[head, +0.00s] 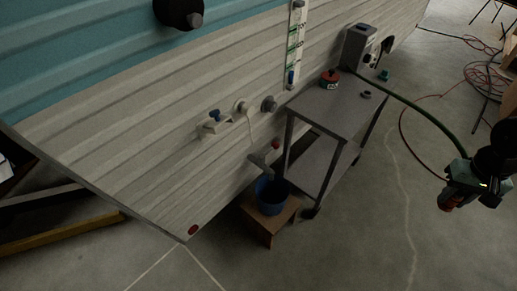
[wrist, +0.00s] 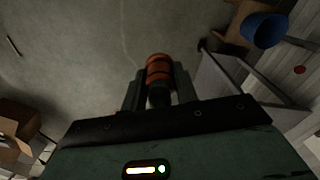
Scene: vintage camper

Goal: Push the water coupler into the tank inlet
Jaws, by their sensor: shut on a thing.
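The water coupler, an orange-red ribbed cylinder with a dark end, is between the fingers of my gripper (wrist: 157,88) in the wrist view (wrist: 158,68). In the head view my gripper (head: 452,197) is at the far right, shut on the coupler (head: 446,206), in open air well away from the camper wall. A dark green hose (head: 425,117) runs from a grey box toward my gripper. Round fittings sit on the camper's lower wall: a grey one (head: 269,103) and a pale one (head: 242,106) with a hanging cord. I cannot tell for certain which is the tank inlet.
A grey cart (head: 330,108) with a red-and-black item (head: 331,78) stands against the wall. A blue bucket (head: 272,196) stands on a wooden stool (head: 258,221). Red hose (head: 484,75) lies coiled at the right. The front floor is clear.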

